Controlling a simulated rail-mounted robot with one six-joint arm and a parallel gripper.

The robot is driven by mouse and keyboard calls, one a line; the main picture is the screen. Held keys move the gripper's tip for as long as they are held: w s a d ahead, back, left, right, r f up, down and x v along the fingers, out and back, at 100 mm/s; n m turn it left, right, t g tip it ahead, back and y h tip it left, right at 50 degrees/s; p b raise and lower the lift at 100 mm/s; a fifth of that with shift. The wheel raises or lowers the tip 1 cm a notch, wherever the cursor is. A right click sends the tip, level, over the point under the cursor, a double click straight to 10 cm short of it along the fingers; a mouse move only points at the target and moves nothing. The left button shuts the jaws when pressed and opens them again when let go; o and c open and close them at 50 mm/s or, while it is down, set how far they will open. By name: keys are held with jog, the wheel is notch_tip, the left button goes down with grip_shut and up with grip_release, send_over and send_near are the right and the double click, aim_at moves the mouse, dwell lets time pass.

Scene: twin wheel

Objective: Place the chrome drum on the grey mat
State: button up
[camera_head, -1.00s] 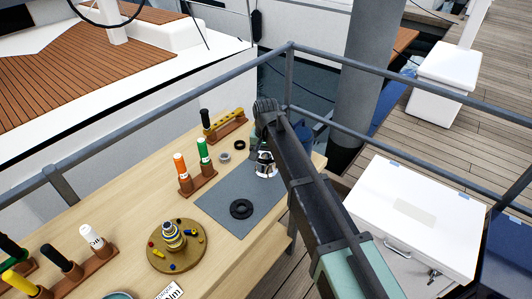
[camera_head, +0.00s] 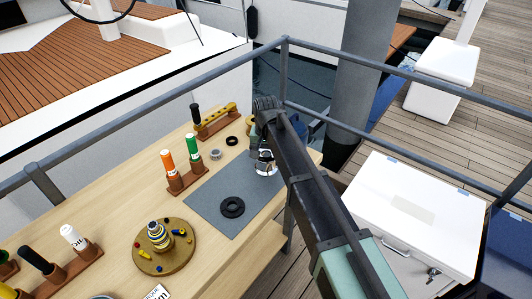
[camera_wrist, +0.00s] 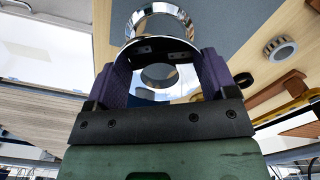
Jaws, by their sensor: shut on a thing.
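The chrome drum (camera_head: 264,169) is a shiny, ring-like cylinder at the far right part of the grey mat (camera_head: 205,205). My gripper (camera_head: 262,149) is shut on it, with the arm coming in from the lower right. In the wrist view the purple fingers of my gripper (camera_wrist: 160,78) stand on both sides of the mirrored drum (camera_wrist: 160,12), whose open middle shows. The grey mat (camera_wrist: 228,22) lies beyond the drum there. I cannot tell whether the drum's base touches the mat or hangs just above it.
A black ring (camera_head: 232,207) lies on the mat. A small grey ring (camera_head: 215,154) and another black ring (camera_head: 232,141) lie beyond it. A rack with orange and green markers (camera_head: 181,178) stands left; a round board (camera_head: 165,250) is nearer. A railing (camera_head: 287,75) runs behind.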

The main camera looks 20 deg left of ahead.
jog(key=shift+f+b, duration=1.9)
jog(key=shift+f, duration=0.5)
jog(key=shift+f+b, duration=0.25)
jog(key=shift+b, duration=0.05)
jog(key=o, duration=1.7)
jog(key=shift+r, duration=0.1)
notch_tip(320, 180, up, 11)
jog(key=p, duration=1.1)
